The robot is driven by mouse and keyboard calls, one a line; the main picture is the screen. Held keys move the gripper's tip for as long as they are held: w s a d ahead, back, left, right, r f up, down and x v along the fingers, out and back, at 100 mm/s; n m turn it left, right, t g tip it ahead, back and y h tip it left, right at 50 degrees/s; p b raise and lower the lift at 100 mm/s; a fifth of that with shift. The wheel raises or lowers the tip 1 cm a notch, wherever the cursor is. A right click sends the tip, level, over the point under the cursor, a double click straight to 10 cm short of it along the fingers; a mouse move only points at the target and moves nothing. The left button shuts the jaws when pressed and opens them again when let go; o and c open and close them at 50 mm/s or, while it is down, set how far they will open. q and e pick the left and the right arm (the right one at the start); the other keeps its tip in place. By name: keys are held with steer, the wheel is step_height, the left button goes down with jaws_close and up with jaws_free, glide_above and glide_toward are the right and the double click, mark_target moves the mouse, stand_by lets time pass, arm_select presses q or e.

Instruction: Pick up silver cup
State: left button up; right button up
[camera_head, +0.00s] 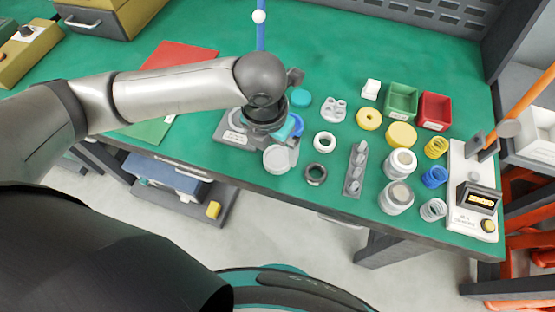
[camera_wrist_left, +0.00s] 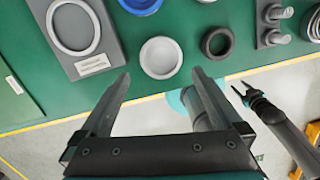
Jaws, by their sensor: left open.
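A round, pale silver-grey cup (camera_head: 277,158) stands near the table's front edge. In the left wrist view the silver cup (camera_wrist_left: 160,58) shows from above, between and just beyond the fingertips. My left gripper (camera_head: 280,142) is above the table beside the cup, pointing down. In the wrist view its two fingers (camera_wrist_left: 161,75) are spread wide, with nothing held between them. Whether a finger touches the cup cannot be told. A dark gripper at the right of the wrist view, apparently my right one (camera_wrist_left: 246,95), is small there, beyond the table's edge.
A dark grey ring (camera_head: 316,174) lies right of the cup, and a white ring (camera_head: 324,142) behind it. A grey plate (camera_head: 238,139) lies to its left. A grey peg rack (camera_head: 355,170), silver-topped cans (camera_head: 400,163) and a tester (camera_head: 475,195) stand further right.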

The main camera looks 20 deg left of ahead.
mark_target(277, 159)
arm_select(q)
steer(key=f, duration=0.1)
steer(key=f+b, duration=0.1)
steer(key=f, duration=0.1)
steer(key=w+f+b, duration=0.1)
steer(key=f, duration=0.1)
steer(key=shift+w+d+f, duration=0.1)
steer(key=shift+d, duration=0.15)
steer(key=c, duration=1.3)
